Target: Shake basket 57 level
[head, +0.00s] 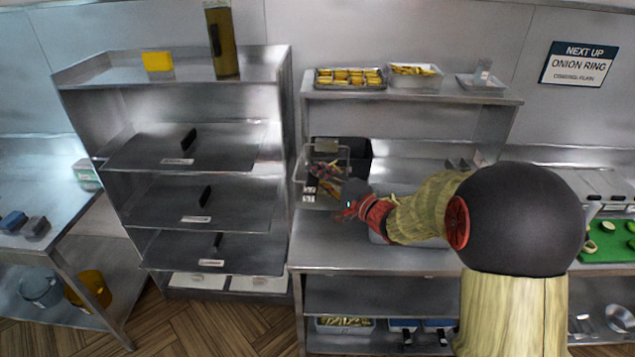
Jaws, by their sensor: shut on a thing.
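A wire fry basket (301,168) is at the left end of the steel counter in the middle of the head view. Small items lie inside it, too small to name. White tags show on its front, but I cannot read a number. My gripper (347,205), with red and dark parts, is at the basket's near right side. It is shut on the basket, apparently at its handle; the grip itself is mostly hidden by my own arm. I cannot tell whether the basket is exactly level or whether it touches the counter.
A black container (357,152) stands just behind the basket. A steel rack (180,228) with black-handled trays is to the left. Above, a shelf (420,97) holds trays of fried food. A sign (578,63) reads "NEXT UP ONION RING".

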